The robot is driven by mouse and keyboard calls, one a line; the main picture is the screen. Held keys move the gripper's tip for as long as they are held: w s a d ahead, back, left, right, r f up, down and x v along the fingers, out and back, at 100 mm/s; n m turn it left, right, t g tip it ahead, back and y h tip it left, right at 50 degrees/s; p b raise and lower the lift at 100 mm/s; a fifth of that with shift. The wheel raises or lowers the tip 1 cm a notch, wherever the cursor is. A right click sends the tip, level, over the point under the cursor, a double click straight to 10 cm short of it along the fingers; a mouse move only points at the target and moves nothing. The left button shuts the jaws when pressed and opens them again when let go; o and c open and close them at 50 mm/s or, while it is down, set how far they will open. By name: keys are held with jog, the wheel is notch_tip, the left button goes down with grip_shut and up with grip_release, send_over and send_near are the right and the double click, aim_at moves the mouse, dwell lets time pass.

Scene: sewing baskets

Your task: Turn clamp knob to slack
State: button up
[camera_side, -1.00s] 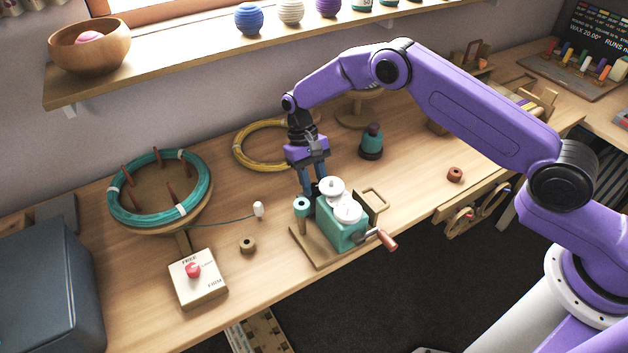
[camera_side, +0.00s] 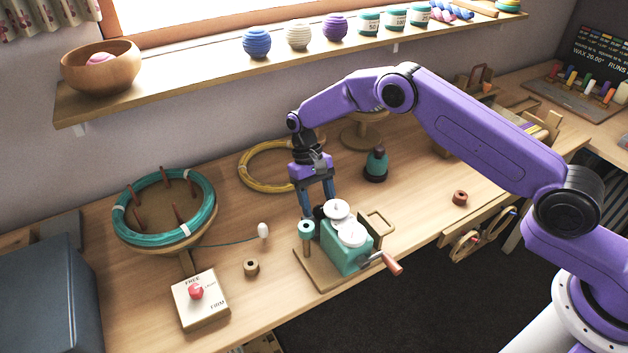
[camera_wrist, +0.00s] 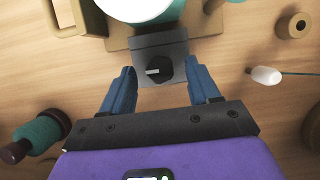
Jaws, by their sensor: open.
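A small black knob (camera_wrist: 155,70) with a white pointer mark sits on a grey block (camera_wrist: 163,44) at the side of the teal winder (camera_side: 347,247). In the wrist view its pointer faces left. My gripper (camera_wrist: 162,78) is open, with one blue finger on each side of the knob and visible gaps between. In the side view my gripper (camera_side: 317,200) is just behind the winder, pointing down, and the knob is mostly hidden. A red knob (camera_side: 196,292) stands on a cream box lettered FREE and FIRM, away from my gripper.
A teal coil (camera_side: 163,240) on a stand is at left, its line running to a white toggle (camera_side: 263,230). The winder's crank handle (camera_side: 393,264) overhangs the bench's front edge.

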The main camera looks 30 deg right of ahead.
jog(key=v, duration=1.1)
jog(key=shift+w, duration=0.1)
jog(key=s+r+n+t, duration=0.1)
jog(key=s+r+n, duration=0.2)
jog(key=s+r, duration=0.45)
jog(key=s+r+n+t, duration=0.25)
jog(key=s+r, duration=0.25)
jog(key=s, duration=0.6)
jog(key=s+d+n, duration=0.3)
jog(key=s+d, duration=0.5)
jog(key=s, duration=0.3)
jog(key=s+d+f+n+t, duration=0.1)
jog(key=s+d+n, duration=0.3)
jog(key=s+d, duration=0.3)
jog(key=s, duration=0.4)
jog(key=shift+s+d, duration=0.2)
jog(key=shift+d, duration=0.15)
